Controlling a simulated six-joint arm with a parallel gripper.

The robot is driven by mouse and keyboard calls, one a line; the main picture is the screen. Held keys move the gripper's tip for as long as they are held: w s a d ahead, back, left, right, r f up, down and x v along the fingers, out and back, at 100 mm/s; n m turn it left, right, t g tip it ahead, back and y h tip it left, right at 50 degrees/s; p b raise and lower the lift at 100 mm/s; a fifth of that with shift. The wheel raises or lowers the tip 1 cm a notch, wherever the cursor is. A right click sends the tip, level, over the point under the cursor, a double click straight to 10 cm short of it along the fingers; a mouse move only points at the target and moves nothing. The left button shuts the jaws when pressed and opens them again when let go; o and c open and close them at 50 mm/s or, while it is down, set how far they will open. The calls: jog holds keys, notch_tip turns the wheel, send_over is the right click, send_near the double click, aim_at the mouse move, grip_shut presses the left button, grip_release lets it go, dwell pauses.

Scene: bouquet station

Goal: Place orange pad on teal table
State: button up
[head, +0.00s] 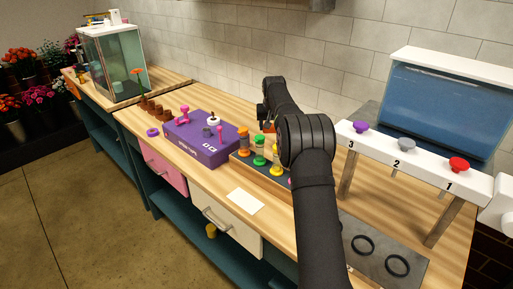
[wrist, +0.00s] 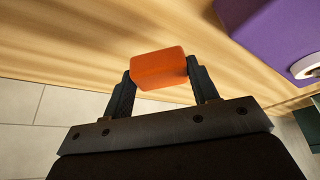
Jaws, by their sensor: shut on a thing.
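The orange pad (wrist: 158,69) is a small block with rounded edges, held between the two fingers of my gripper (wrist: 160,84) in the wrist view. The wooden counter top shows behind it; the gap between pad and wood is hard to judge. In the head view my gripper (head: 266,112) is partly hidden behind my arm, near the tiled wall. Teal-framed benches with wooden tops run along the wall; their teal frame (head: 190,217) shows below the drawers. No separate teal table top is clear.
A rack of coloured pegs (head: 262,165) is close to my arm. A glass tank (head: 112,62) stands far left. A white card (head: 245,201) lies in front.

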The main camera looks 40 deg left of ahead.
aim_at(269, 145)
notch_tip(269, 145, down, 7)
jog(key=shift+r, duration=0.1)
dwell(0.4)
jog(key=o, duration=1.1)
jog(key=shift+f, duration=0.25)
jog(key=shift+c, duration=0.2)
jog(key=shift+r, duration=0.1)
jog(key=v, duration=1.2)
